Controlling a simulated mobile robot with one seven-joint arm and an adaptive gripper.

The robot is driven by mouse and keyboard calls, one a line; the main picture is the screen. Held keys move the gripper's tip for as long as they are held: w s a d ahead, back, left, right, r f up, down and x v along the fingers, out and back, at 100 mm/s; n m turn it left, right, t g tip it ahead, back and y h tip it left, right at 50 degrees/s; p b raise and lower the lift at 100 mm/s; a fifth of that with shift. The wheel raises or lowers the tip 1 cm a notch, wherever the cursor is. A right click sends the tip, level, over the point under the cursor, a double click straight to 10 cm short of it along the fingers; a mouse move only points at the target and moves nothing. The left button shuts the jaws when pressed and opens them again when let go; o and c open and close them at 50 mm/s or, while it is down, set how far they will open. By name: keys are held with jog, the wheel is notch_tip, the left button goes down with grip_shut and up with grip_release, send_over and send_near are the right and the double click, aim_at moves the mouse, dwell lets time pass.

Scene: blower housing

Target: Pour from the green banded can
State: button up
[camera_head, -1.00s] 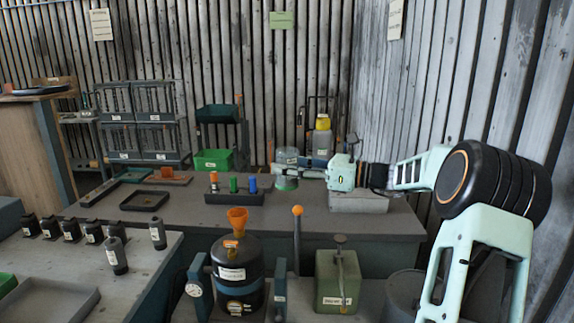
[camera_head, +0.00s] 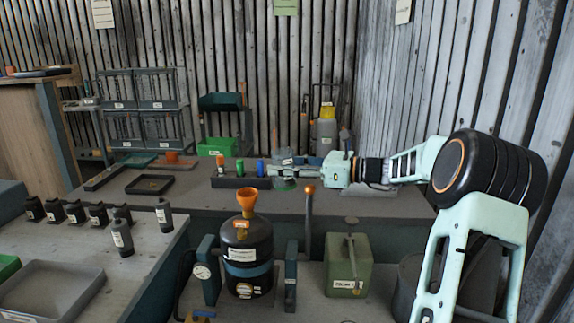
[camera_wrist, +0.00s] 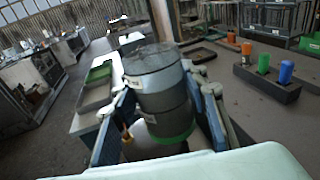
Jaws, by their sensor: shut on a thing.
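The green banded can (camera_wrist: 160,88) is a grey cylinder with darker bands and a green band at its bottom. In the wrist view it stands roughly upright, slightly tilted, between the two fingers of my gripper (camera_wrist: 163,112). My gripper is shut on its sides. In the head view my gripper (camera_head: 292,170) reaches left over the grey rear bench, and the can's green band (camera_head: 284,184) shows low at its end. The can's upper part is hard to make out there. Its contents cannot be seen.
A black vessel (camera_head: 246,256) with an orange funnel (camera_head: 247,201) stands in front, left of an orange-knobbed lever (camera_head: 309,190). A green box-shaped can (camera_head: 348,268) is to its right. A dark block with coloured cylinders (camera_head: 232,182) sits left of my gripper. Dark bottles (camera_head: 121,236) stand at left.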

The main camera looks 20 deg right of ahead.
jog(key=a+f, duration=0.1)
jog(key=w+a+f+g+h, duration=0.1)
jog(key=a+f+h, duration=0.1)
jog(key=a, duration=0.1)
jog(key=shift+w+n, duration=0.3)
jog(key=shift+w, duration=0.05)
dwell(0.8)
jog(key=shift+g+h, duration=0.3)
jog(key=shift+p, duration=0.5)
jog(key=shift+f+h+p, duration=0.3)
jog(key=shift+f+p, duration=0.2)
jog(key=shift+a+r+g+p, duration=0.1)
jog(key=shift+g+p, duration=0.2)
jog(key=shift+p, duration=0.1)
jog(key=shift+h+p, duration=0.4)
jog(key=shift+p, duration=0.2)
